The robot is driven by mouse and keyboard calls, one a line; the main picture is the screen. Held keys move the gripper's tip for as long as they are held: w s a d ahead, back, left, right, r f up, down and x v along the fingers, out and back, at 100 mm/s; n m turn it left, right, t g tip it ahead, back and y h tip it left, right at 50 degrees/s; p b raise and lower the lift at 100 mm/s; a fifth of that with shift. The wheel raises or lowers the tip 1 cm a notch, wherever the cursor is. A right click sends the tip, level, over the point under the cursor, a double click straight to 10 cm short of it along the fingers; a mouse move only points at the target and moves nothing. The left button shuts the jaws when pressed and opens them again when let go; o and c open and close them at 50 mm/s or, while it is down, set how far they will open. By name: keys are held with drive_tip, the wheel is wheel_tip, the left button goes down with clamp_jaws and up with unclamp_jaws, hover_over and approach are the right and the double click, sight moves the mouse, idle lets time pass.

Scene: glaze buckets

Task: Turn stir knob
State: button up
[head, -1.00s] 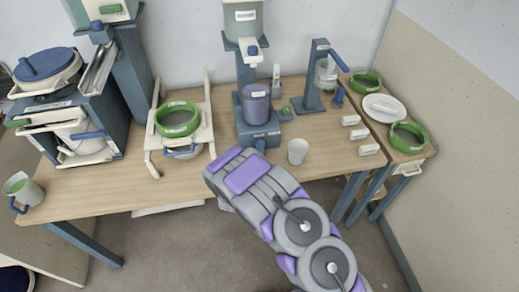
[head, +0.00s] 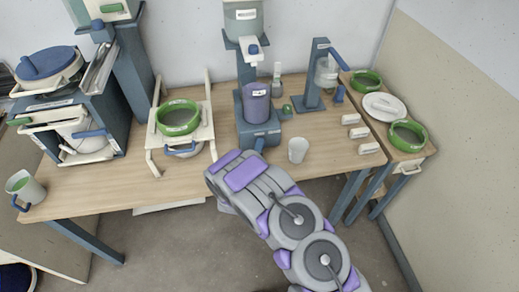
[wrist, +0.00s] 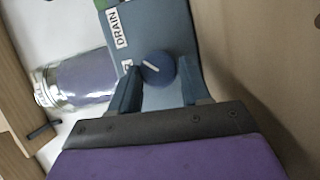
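In the wrist view a round dark blue knob (wrist: 157,69) with a white pointer line is on a blue panel (wrist: 170,22) beside a white DRAIN label. My gripper (wrist: 158,74) is open, with its two blue fingers on either side of the knob. I cannot tell whether the fingers touch it. In the head view the blue stirring stand (head: 258,131) carries a purple-grey bucket (head: 257,106). My arm reaches toward the front of its base, and my gripper's fingers are hidden there.
A white cup (head: 298,150) stands on the table right of the stand. A white frame with a green ring (head: 179,118) stands left. Green rings and a white lid (head: 384,107) rest on the right side table.

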drive_tip(key=o, duration=0.4)
drive_tip(key=shift+a+f, duration=0.15)
drive_tip(key=shift+a, duration=0.15)
drive_tip(key=shift+o, duration=0.2)
drive_tip(key=shift+d, duration=0.1)
drive_tip(key=shift+s+d, duration=0.1)
drive_tip(key=shift+s, duration=0.1)
drive_tip(key=s+a+r+p, duration=0.1)
drive_tip(key=s+a+p, duration=0.1)
drive_tip(key=s, duration=1.4)
drive_tip(key=shift+s+a+p, duration=0.35)
drive_tip(key=shift+p, duration=0.45)
